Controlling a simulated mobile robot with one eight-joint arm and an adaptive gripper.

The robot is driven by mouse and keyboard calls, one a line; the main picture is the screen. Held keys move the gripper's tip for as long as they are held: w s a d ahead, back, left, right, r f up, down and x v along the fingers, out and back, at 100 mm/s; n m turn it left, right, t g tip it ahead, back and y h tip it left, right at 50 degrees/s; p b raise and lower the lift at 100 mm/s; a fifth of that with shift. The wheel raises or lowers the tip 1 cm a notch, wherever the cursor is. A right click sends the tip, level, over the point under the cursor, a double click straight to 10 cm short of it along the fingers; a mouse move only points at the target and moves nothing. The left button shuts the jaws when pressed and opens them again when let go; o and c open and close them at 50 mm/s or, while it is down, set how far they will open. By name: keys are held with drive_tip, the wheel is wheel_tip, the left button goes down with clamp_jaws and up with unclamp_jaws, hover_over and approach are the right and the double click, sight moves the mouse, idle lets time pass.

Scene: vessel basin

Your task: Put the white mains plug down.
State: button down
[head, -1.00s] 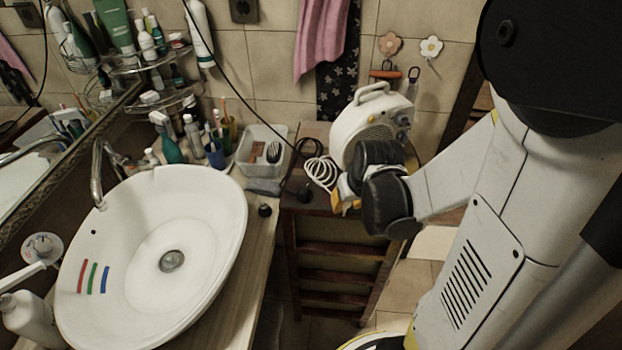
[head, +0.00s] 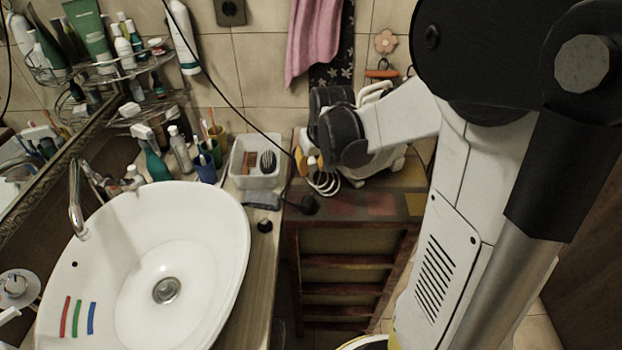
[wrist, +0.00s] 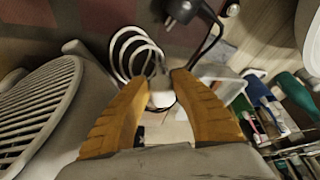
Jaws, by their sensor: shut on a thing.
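My gripper (wrist: 165,78) has two orange fingers, shut on the white mains plug (wrist: 161,98), which shows between the fingertips in the wrist view. The plug's white coiled cable (wrist: 128,52) lies just beyond the fingers. The white coil (head: 323,184) shows below the fingers. Whether the plug touches anything beneath is unclear.
A white fan heater (head: 384,166) stands right behind my wrist. A black plug (head: 309,205) on a black cable lies at the stand's left edge. A clear tub (head: 257,180), cups and the basin (head: 205,270) are left. The stand's front top is clear.

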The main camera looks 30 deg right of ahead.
sight(311, 183)
drive_tip(key=shift+f+b, duration=0.55)
drive_tip(key=shift+f, duration=1.1)
drive_tip(key=shift+f+b, duration=0.6)
drive_tip(key=shift+f, duration=0.05)
drive_tip(key=c, duration=1.2)
unclamp_jaws()
drive_tip(key=shift+o, duration=0.2)
drive_tip(key=shift+r, duration=0.15)
